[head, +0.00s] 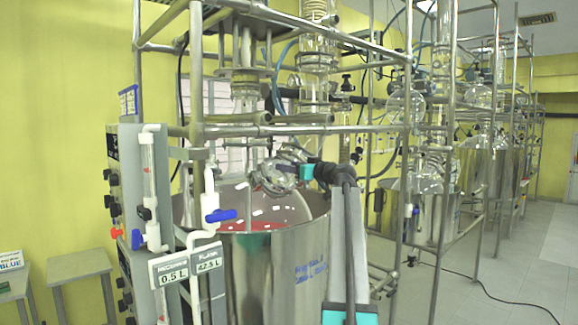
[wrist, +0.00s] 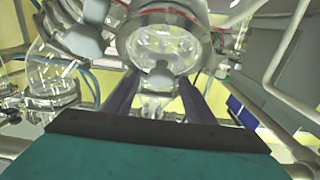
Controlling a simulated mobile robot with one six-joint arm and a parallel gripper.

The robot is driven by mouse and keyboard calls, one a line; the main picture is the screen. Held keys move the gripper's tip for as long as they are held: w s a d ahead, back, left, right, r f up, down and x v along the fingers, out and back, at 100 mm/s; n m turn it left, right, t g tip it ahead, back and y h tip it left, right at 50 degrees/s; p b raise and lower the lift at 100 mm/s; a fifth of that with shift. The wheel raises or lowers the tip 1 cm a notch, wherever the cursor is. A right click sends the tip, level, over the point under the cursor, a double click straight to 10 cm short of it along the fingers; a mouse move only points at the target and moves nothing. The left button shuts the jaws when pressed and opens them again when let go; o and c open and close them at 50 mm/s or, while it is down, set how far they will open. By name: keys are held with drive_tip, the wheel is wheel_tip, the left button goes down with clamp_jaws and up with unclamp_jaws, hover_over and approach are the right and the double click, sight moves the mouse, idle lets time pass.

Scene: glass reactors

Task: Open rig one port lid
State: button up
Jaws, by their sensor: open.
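The port lid of the nearest rig is a round clear glass piece (head: 274,178) above the steel vessel, by the vessel's open rim. It also shows in the wrist view as a round glass disc with a rim (wrist: 160,45), straight ahead. My gripper (head: 292,170) is beside the lid on its right, its teal body nearly touching it in the picture. In the wrist view its two dark fingers (wrist: 158,85) are apart, with glass and a small grey knob between and beyond them. Nothing looks held. Whether the fingers touch the lid cannot be told.
The steel vessel (head: 290,275) stands inside a frame of metal tubes (head: 300,130). A control panel (head: 130,200) with a blue-handled valve (head: 221,215) stands at the left. More rigs (head: 430,190) line the right. Floor at the far right is clear, apart from a cable.

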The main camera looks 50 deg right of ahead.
drive_tip(key=shift+w, duration=0.1)
drive_tip(key=shift+c, duration=0.5)
clamp_jaws()
drive_tip(key=shift+d, duration=0.1)
